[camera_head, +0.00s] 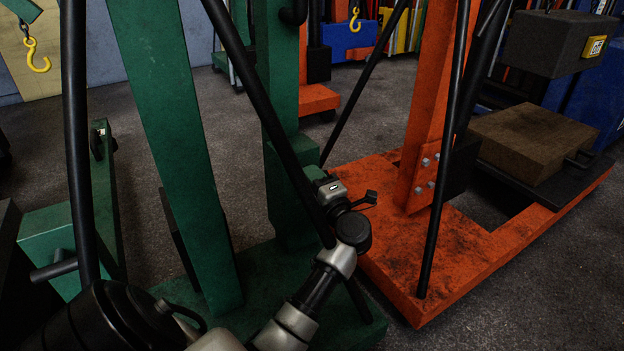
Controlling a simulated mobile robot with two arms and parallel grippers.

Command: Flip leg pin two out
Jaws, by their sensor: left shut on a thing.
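The green trolley jack (172,150) fills the left and middle of the head view, with upright posts, slanting black bars and a low base. My left gripper (362,200) is beside the foot of the green post, at the base's right side. It is shut on a small dark part that looks like a leg pin, mostly hidden by the fingers and wrist. I cannot tell the pin's number or how far it is turned. Another dark pin or handle (97,145) shows on the green leg at the left. My right gripper is not in view.
An orange jack (450,250) stands close on the right, its base near my wrist. A yellow hook (38,62) hangs at top left. Grey floor (375,105) shows between the jacks.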

